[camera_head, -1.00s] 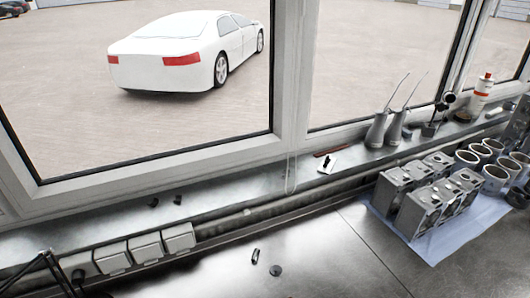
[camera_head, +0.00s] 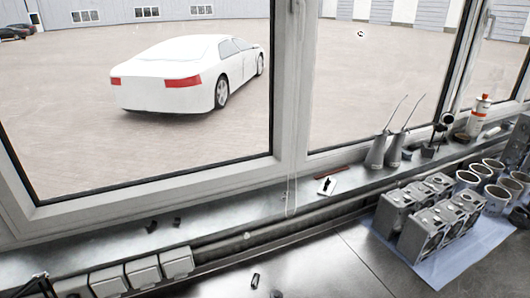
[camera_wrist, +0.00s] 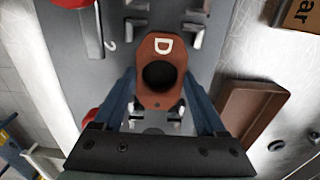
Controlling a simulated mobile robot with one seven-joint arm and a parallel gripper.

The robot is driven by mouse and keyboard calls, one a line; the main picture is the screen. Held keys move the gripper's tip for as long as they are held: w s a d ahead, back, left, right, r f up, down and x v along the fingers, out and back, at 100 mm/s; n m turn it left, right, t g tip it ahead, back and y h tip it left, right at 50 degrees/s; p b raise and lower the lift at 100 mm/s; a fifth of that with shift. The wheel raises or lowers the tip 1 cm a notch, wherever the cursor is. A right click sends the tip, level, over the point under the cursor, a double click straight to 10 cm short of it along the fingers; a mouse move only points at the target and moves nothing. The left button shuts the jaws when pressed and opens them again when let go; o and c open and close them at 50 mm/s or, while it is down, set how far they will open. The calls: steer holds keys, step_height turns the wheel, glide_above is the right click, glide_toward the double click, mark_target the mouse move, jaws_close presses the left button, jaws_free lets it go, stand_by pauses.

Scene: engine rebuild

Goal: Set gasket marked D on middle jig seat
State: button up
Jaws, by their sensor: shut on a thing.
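In the wrist view, my gripper (camera_wrist: 159,84) has its two blue fingers closed on the sides of a red-brown gasket (camera_wrist: 158,100). The gasket has a large round hole and a white letter D at its far end. It is over a grey jig plate (camera_wrist: 72,45) with upright metal brackets (camera_wrist: 187,32). More metal fittings show below the gasket, partly hidden by it and my gripper. I cannot tell whether the gasket touches a seat or which seat is under it. My gripper and the gasket are not in the head view.
A brown tray (camera_wrist: 256,84) lies right of the jig, with a cardboard box (camera_wrist: 299,14) beyond. Red clamp parts (camera_wrist: 91,117) stand at the jig's left. In the head view, engine blocks (camera_head: 436,222) and metal cylinders (camera_head: 494,178) stand on a bench at right, beneath windows.

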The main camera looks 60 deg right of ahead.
steer(key=shift+f, duration=0.1)
steer(key=o, duration=1.3)
step_height(320, 180, up, 8)
steer(key=p, duration=0.7)
steer(key=shift+f+p, duration=0.2)
steer(key=shift+p, duration=0.15)
steer(key=shift+w, duration=0.1)
